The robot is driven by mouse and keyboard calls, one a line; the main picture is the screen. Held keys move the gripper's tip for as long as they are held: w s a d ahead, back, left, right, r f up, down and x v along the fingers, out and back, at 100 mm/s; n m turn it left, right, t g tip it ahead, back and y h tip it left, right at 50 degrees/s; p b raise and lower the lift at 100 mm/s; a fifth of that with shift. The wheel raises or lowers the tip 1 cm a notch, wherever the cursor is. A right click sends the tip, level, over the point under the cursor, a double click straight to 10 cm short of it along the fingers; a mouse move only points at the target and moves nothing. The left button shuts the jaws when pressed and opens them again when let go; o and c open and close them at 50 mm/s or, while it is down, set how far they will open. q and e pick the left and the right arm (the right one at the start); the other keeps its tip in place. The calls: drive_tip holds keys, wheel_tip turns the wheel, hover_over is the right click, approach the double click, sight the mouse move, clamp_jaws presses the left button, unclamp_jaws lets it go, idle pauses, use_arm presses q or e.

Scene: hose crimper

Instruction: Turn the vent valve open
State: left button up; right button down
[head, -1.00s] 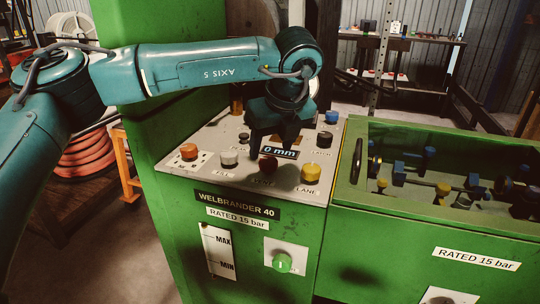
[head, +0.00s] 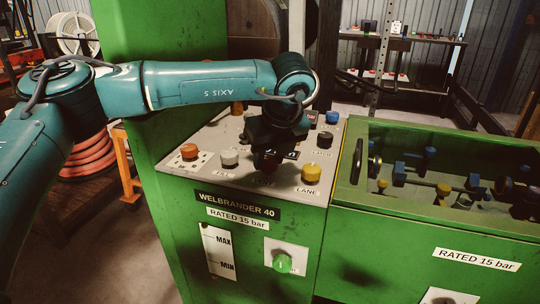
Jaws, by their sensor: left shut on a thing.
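My left gripper (head: 267,160) reaches down over the sloped grey control panel (head: 200,150) of the green machine. Its fingers are shut on the dark red knob (head: 267,168) in the panel's front row, between the white and yellow knobs. The gripper hides most of this knob, so its turn angle cannot be told. The small label below the knob is too dim to read surely; I take this knob for the vent valve. My right gripper is out of view.
Close by on the panel are a white knob (head: 229,158), a yellow knob (head: 311,173), an orange knob (head: 189,152), a black knob (head: 324,140) and a blue knob (head: 331,117). A green knob (head: 282,263) is on the front face. An open green trough (head: 430,216) stands at the right.

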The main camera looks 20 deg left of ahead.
use_arm(q)
drive_tip(key=c, duration=0.3)
